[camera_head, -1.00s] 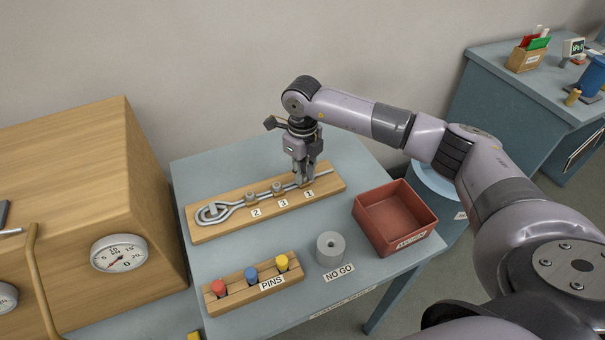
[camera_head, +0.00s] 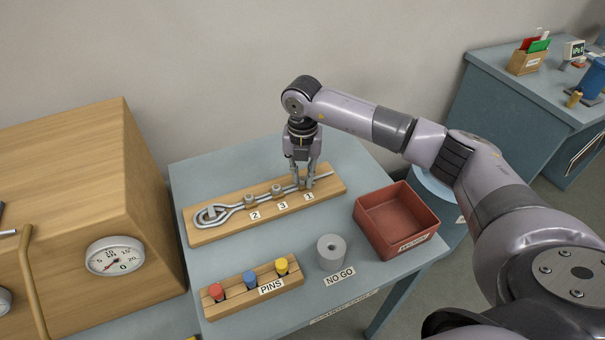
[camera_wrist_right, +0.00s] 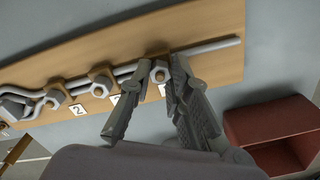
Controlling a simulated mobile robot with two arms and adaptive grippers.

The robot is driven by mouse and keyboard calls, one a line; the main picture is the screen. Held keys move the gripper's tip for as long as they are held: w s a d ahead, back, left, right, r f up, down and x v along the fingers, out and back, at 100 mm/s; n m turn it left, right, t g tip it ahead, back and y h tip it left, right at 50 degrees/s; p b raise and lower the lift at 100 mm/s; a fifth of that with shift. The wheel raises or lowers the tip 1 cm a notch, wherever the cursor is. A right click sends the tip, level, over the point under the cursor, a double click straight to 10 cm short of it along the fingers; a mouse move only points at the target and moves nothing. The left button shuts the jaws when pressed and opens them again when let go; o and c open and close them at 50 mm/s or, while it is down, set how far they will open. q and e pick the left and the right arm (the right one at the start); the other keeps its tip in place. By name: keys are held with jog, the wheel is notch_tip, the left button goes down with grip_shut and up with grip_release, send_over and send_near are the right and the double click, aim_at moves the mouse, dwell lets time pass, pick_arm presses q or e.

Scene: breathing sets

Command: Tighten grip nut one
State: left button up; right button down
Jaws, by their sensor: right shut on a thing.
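A wooden board (camera_head: 222,230) on the blue-grey table holds a looped wire rope with clip nuts by labels 2, 3 and 1. My right gripper (camera_head: 306,183) points down at the clip by label 1 (camera_head: 309,196), at the right end of the row. In the right wrist view, grip nut one (camera_wrist_right: 160,74) shows between the fingertips of my right gripper, which is shut on it. The nuts by label 2 (camera_head: 250,199) and label 3 (camera_head: 277,190) are free of the gripper. My left gripper is out of view.
A red bin (camera_head: 430,222) stands right of the board. A grey NO GO cylinder (camera_head: 331,253) and a PINS rack (camera_head: 233,297) with red, blue and yellow pins are in front. A large wooden box (camera_head: 70,190) with gauges stands left.

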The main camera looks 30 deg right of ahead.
aim_at(303, 178)
jog(key=m, duration=0.4)
jog(key=shift+m, duration=0.4)
jog(key=m, duration=0.3)
jog(key=shift+m+p, duration=0.3)
jog(key=shift+p, duration=0.1)
jog(key=m+p, duration=0.1)
jog(key=m, duration=0.3)
jog(key=shift+m+p, duration=0.4)
jog(key=shift+m, duration=1.4)
jog(key=c, duration=1.5)
grip_release()
jog(key=shift+r, duration=0.1)
notch_tip(303, 178, up, 12)
jog(key=shift+f, duration=0.1)
